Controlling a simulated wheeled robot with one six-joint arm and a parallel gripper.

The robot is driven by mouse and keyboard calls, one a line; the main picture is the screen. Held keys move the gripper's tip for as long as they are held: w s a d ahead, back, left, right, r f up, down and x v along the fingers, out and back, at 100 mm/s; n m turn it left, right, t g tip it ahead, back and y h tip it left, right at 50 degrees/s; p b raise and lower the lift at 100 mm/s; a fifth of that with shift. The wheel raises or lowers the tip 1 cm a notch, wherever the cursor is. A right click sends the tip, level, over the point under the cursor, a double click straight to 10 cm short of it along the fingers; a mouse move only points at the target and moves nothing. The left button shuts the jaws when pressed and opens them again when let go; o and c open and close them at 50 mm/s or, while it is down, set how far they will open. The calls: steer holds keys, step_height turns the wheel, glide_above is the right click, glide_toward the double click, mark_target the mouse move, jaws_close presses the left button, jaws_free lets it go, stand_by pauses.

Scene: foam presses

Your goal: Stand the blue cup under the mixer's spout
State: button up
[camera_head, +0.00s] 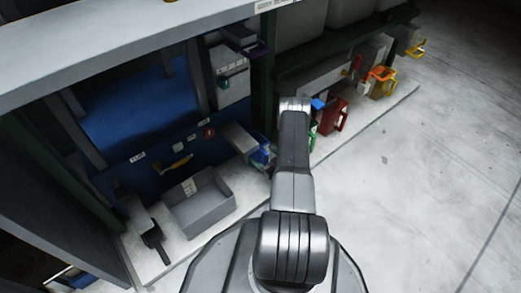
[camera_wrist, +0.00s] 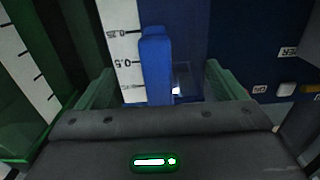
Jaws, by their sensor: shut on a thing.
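The blue cup (camera_wrist: 182,50) fills the middle of the wrist view, with a white measuring strip on its side. Its upright blue handle (camera_wrist: 156,68) stands between the green fingers of my gripper (camera_wrist: 160,90), which is shut on it. In the head view a blue cup (camera_head: 262,154) shows just left of my arm, close to the end of a grey box-shaped machine part (camera_head: 239,138). My gripper is mostly hidden behind my arm there. I cannot tell which part is the spout, or whether the cup's base touches anything.
A green cup with a measuring strip (camera_wrist: 22,70) is close at the left in the wrist view. A red cup (camera_head: 333,117) and a yellow-orange cup (camera_head: 381,80) stand to the right along the shelf. A grey bin (camera_head: 200,207) sits at the left. The floor at right is clear.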

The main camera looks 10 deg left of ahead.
steer(key=shift+d+r, duration=0.1)
steer(key=shift+s+f, duration=0.1)
steer(key=shift+f, duration=0.5)
steer(key=o, duration=0.9)
steer(key=shift+f, duration=0.1)
steer(key=shift+r, duration=0.45)
steer(key=p+v, duration=0.4)
steer(key=v, duration=0.8)
steer(key=shift+r, duration=0.2)
